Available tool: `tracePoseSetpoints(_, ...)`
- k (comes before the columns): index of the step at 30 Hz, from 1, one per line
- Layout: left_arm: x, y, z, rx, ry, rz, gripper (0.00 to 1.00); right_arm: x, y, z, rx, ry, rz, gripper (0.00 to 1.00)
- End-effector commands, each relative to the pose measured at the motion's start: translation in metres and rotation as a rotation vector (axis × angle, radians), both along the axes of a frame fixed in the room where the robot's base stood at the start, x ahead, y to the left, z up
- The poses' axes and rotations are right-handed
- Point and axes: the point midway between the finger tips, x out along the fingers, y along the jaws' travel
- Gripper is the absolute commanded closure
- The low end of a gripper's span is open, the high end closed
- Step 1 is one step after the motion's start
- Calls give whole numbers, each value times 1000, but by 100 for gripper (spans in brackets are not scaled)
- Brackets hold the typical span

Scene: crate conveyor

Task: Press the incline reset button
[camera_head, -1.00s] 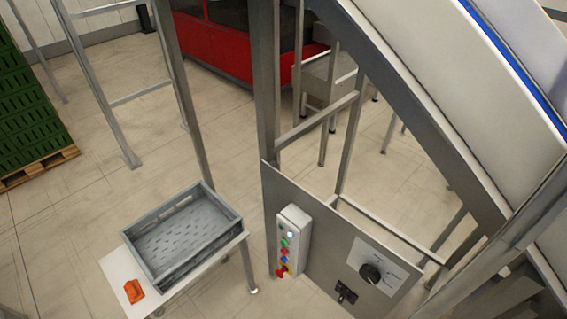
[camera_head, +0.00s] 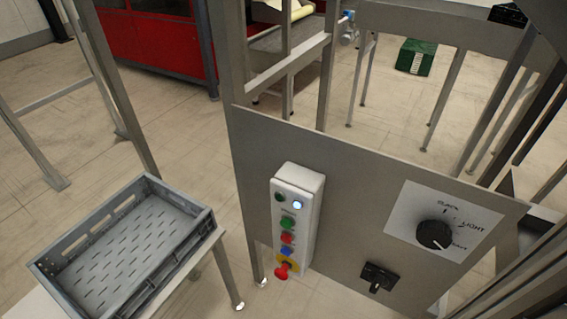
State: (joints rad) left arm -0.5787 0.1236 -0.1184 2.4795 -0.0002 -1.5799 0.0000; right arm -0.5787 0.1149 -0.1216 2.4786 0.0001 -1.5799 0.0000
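A white control box (camera_head: 298,222) is mounted on a grey metal panel (camera_head: 345,180) near the middle of the head view. It carries a dark button (camera_head: 279,197) and a lit white-blue one (camera_head: 297,204) at the top. I cannot read which one is the incline reset. Neither of my grippers is in view.
A grey crate (camera_head: 205,222) sits on a white table at the lower left. A black rotary dial (camera_head: 434,234) on a white plate and a black latch (camera_head: 378,277) are on the panel's right. Metal posts rise behind the panel. A green crate (camera_head: 414,57) lies on the floor behind.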

Motion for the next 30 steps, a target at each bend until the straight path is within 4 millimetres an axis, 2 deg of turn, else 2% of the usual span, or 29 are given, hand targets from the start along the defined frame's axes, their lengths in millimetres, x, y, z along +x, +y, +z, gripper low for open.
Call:
tracePoseSetpoints(2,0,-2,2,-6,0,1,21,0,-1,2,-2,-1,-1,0)
tracePoseSetpoints(27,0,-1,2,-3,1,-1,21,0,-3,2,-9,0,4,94)
tracePoseSetpoints(30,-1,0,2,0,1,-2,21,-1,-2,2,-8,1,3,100)
